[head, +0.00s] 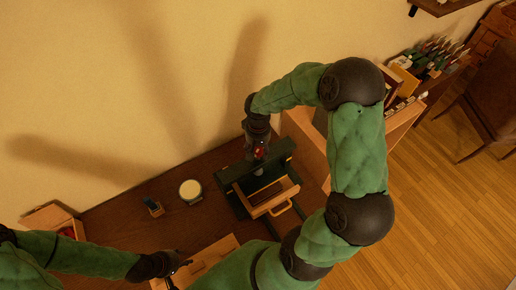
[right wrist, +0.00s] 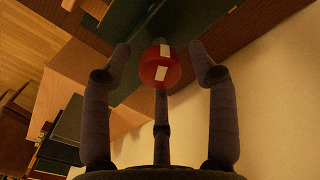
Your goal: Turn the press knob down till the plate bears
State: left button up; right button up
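The press (head: 228,175) is a dark green frame on the brown desk, below my right arm in the head view. Its red knob (head: 260,152) shows under my right gripper (head: 259,149). In the right wrist view the knob (right wrist: 160,74) is round and red with pale marks. My right gripper's fingers (right wrist: 160,75) stand open on its sides, with gaps between them and the knob. I cannot make out the plate or whether it bears on anything. My left gripper (head: 182,267) is low over the desk, away from the press; its finger opening is too small to tell.
A wooden box (head: 52,217) is far left. Wooden shelving (head: 307,142) rises close right.

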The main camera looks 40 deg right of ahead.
aim_at(258, 150)
notch_tip(258, 150, up, 12)
dwell(0.8)
dwell(0.5)
